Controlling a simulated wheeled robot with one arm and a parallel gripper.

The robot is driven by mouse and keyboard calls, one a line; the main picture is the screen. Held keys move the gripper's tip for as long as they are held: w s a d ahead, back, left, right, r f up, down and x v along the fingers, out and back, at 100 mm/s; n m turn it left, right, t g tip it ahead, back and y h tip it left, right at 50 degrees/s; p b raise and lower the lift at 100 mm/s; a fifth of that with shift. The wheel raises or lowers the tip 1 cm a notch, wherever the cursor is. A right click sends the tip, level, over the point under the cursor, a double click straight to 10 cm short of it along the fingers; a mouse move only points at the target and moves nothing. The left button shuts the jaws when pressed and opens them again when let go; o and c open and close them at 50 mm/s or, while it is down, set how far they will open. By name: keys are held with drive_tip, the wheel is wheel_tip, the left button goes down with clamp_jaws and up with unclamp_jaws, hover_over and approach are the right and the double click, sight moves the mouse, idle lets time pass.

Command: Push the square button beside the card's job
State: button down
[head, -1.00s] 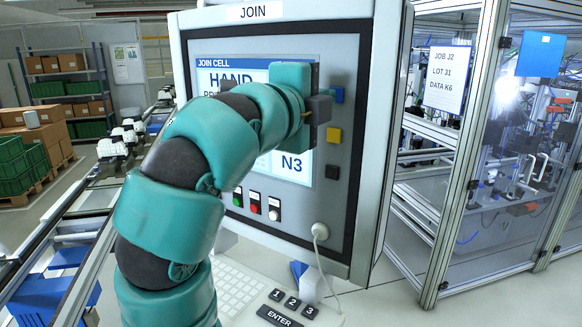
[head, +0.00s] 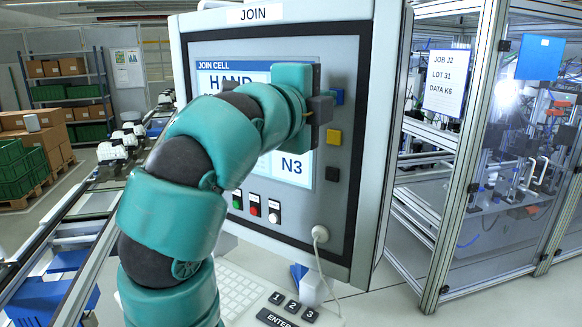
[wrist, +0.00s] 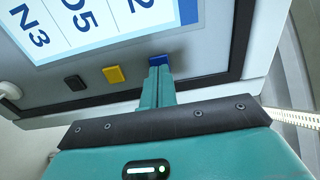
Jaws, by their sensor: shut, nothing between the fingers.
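The card (head: 444,80) on the glass cell reads JOB J2, LOT 31, DATA K6. The JOIN panel's screen (head: 290,170) is partly hidden by my arm; N3 shows at its bottom. In the wrist view its rows (wrist: 90,22) end in 2, D5 and N3. Square buttons line the screen's edge: blue (wrist: 159,60) beside the row ending in 2, yellow (wrist: 114,74) beside D5, black (wrist: 75,83) beside N3. My gripper (wrist: 157,72) is shut and empty, its tips right at the blue button. I cannot tell whether they touch or press it.
A cable plug (head: 320,234) sticks out at the lower right. A keypad (head: 287,308) lies below. A blue sheet (head: 540,57) hangs near the card.

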drive_tip(key=shift+x, duration=0.85)
idle(0.4)
drive_tip(key=shift+s, duration=0.15)
drive_tip(key=shift+b+v, duration=2.1)
drive_tip(key=shift+v, duration=0.3)
